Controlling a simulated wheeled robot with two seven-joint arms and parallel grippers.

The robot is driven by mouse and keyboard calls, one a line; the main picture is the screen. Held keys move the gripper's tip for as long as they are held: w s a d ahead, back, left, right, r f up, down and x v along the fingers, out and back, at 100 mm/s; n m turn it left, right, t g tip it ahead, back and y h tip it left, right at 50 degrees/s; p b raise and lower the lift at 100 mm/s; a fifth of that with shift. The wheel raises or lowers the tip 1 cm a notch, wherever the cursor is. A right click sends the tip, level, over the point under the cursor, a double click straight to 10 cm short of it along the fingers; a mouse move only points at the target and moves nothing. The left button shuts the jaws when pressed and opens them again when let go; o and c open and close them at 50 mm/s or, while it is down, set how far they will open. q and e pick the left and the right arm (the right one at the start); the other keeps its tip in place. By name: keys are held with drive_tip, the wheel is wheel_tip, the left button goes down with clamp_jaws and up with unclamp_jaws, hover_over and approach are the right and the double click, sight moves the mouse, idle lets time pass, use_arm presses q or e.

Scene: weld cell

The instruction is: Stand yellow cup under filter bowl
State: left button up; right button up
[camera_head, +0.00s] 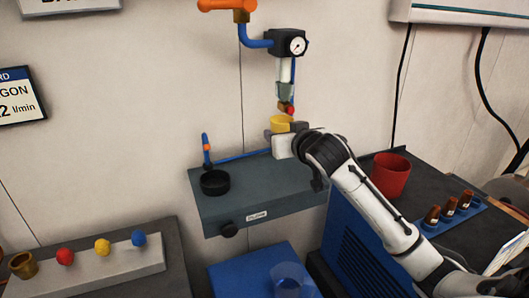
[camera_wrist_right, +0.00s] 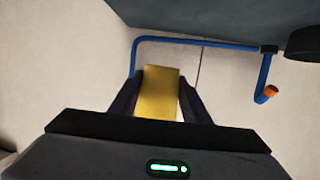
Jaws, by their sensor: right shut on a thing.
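The yellow cup (camera_head: 281,123) is in my right gripper (camera_head: 279,135), above the back of the grey shelf box. In the right wrist view the yellow cup (camera_wrist_right: 158,93) sits between the two dark fingers of my right gripper (camera_wrist_right: 157,98), which is shut on it. The filter bowl (camera_head: 285,70) hangs on the wall below a black gauge block, with a brass drain and red knob (camera_head: 291,110) at its lower end. In the head view the cup is just below this drain. The gripper and wrist hide the cup's lower part. My left gripper is not in view.
The grey shelf box (camera_head: 262,187) bears a black round dish (camera_head: 215,182) at its left. A blue pipe (camera_head: 243,158) runs along the wall behind it. A red bucket (camera_head: 390,176) and a blue rack (camera_head: 452,213) stand at right. Coloured knobs (camera_head: 102,247) are at lower left.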

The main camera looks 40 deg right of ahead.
sight(281, 166)
wheel_tip(281, 166, down, 2)
drive_tip(key=shift+s+f, duration=0.1)
drive_tip(key=shift+s, duration=0.3)
drive_tip(key=shift+s+f, duration=0.15)
drive_tip(key=shift+f, duration=0.2)
wheel_tip(281, 166, down, 3)
drive_tip(key=shift+r, duration=0.15)
drive_tip(key=shift+d+f, duration=0.1)
drive_tip(key=shift+f, duration=0.3)
drive_tip(key=shift+w+f, duration=0.1)
drive_tip(key=shift+w, duration=0.3)
drive_tip(key=shift+s+f, duration=0.1)
drive_tip(key=shift+f, duration=0.05)
drive_tip(key=o, duration=1)
